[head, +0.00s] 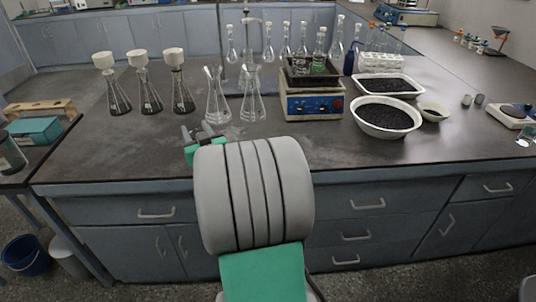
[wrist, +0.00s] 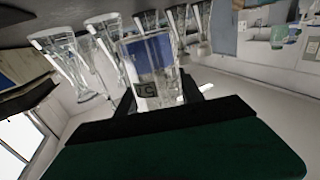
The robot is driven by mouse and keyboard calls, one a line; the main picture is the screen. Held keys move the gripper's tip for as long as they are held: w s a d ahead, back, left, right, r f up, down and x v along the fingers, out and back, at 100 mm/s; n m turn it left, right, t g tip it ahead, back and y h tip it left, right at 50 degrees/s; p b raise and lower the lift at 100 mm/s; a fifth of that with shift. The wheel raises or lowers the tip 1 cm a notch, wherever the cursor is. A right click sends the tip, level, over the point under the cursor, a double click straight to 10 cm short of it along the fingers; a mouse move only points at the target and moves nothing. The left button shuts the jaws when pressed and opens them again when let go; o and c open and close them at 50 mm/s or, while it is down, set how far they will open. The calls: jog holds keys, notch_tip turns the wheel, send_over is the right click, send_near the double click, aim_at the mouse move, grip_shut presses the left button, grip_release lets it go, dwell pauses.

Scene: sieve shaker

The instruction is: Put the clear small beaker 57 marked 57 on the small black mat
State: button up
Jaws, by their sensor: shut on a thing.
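My gripper (head: 203,133) is low over the front of the dark bench, left of centre in the head view, partly hidden by my arm. In the wrist view my gripper (wrist: 166,98) is shut on a clear small beaker (wrist: 152,68), with a finger at each side. The beaker carries a small dark label whose mark I cannot read surely. In the head view the beaker is too small and hidden to make out clearly. I cannot pick out the small black mat with certainty in either view.
Two clear conical flasks (head: 252,96) stand just behind my gripper. Several funnel-topped flasks (head: 178,92) stand left. A blue-fronted device (head: 312,105) with glassware on top stands right, beside a white bowl (head: 386,130) of black grains. The bench front is mostly clear.

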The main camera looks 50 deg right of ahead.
jog(key=s+d+r+m+g+h+b, duration=0.1)
jog(key=s+d+r+m+g+h, duration=0.2)
jog(key=s+d, duration=0.8)
jog(key=s+d+r+m+g+h+b, duration=0.15)
jog(key=s+d+r, duration=0.25)
jog(key=s+d, duration=0.7)
jog(key=shift+t+h, duration=0.25)
jog(key=shift+h, duration=0.2)
jog(key=w+f, duration=0.3)
jog(key=f, duration=0.1)
jog(key=w+a+f, duration=0.1)
jog(key=w+f, duration=0.6)
jog(key=f, duration=0.2)
jog(key=shift+w+a+b, duration=0.2)
jog(key=shift+a+b, duration=0.1)
jog(key=shift+r, duration=0.15)
jog(key=shift+f, duration=0.25)
jog(key=o, duration=1.4)
jog(key=shift+r, duration=0.1)
